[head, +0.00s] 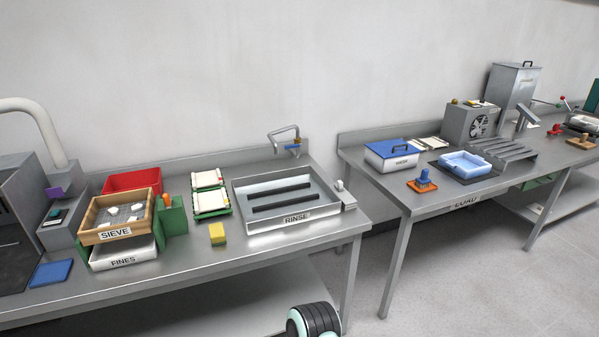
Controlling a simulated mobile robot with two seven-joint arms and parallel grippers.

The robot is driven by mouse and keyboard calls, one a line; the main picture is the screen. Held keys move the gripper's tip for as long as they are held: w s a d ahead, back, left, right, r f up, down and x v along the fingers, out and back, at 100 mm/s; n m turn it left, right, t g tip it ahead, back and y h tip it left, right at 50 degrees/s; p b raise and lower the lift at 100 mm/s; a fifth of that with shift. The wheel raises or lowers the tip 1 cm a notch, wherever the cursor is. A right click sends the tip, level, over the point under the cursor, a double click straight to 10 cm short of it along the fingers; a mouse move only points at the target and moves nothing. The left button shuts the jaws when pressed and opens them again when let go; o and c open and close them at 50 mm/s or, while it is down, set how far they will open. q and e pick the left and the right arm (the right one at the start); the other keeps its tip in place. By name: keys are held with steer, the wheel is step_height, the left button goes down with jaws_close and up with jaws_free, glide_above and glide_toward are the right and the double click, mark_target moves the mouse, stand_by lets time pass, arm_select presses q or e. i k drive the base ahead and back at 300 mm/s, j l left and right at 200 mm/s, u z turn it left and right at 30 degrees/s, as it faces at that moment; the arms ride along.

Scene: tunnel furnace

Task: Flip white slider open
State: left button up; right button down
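I cannot clearly pick out a white slider. A small pale knob or lever (340,186) stands on a grey block at the right end of the RINSE basin (296,218); it is too small to tell whether it is the slider or how it is set. The basin is a shallow steel tray with two dark bars across it and a tap (291,146) behind. Neither of my grippers shows in the head view.
The left bench carries a wooden SIEVE box (114,235) above a white FINES tray (122,258), a red bin (131,181), green-and-white frames (211,203) and a yellow sponge (217,234). A gap separates it from the right bench (409,205), which holds a blue-lidded box (391,156) and blue tray (465,166).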

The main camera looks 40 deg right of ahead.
mark_target(339, 186)
steer(key=l+u, duration=0.3)
steer(key=l, duration=0.2)
steer(key=k+l+u, duration=0.1)
steer(key=l+u, duration=0.15)
steer(key=l, duration=0.25)
steer(key=l+u, duration=0.1)
steer(key=l, duration=0.25)
steer(key=k+l+u, duration=0.1)
steer(key=l, duration=0.25)
steer(key=k+l, duration=0.15)
steer(key=l, duration=0.2)
steer(key=k+l, duration=0.1)
steer(key=l, duration=0.3)
steer(key=k+l, duration=0.1)
steer(key=l, duration=0.35)
steer(key=k+l+u, duration=0.1)
steer(key=l, duration=0.3)
steer(key=k+l, duration=0.1)
steer(key=l, duration=0.3)
steer(key=k+l, duration=0.15)
steer(key=l, duration=0.3)
steer(key=i+u, duration=0.05)
